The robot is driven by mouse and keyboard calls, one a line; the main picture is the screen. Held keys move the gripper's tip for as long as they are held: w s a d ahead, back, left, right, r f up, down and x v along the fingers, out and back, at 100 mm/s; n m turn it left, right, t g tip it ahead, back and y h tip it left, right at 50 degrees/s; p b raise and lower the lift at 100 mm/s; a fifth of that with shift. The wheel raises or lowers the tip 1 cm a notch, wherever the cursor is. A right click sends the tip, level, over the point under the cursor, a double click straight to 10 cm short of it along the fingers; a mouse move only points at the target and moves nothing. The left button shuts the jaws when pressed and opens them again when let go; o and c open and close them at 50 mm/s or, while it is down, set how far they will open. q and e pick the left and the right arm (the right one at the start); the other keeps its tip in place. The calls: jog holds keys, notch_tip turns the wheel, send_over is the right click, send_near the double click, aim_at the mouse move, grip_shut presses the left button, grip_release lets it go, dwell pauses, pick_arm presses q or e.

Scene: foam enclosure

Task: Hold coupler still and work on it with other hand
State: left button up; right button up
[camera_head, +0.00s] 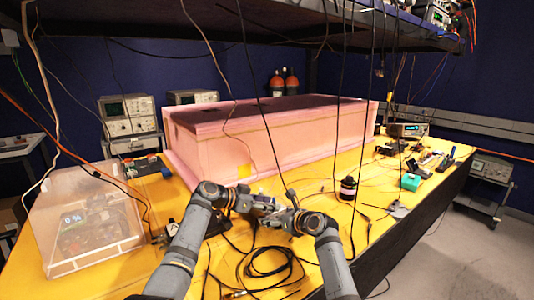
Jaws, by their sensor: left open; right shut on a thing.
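My two grippers meet over the middle of the yellow table (352,238), in front of the pink foam box. My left gripper (262,202) comes in from the left and is open, its tips close to the small pale coupler. My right gripper (279,213) comes in from the right and is shut on the coupler (267,198). The coupler is small here and largely hidden between the grippers. I cannot tell its exact shape, or whether my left fingers touch it.
The pink foam box (290,138) fills the back. A clear case (85,225) stands at the left. Black cable coils (268,262) lie in front of the grippers. Cables hang from the shelf above.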

pick_arm(q)
jog(key=shift+a, duration=0.1)
pick_arm(e)
jog(key=o, duration=1.4)
pick_arm(q)
jog(key=v, duration=1.6)
jog(key=shift+a+r, duration=0.1)
jog(key=shift+a, duration=0.05)
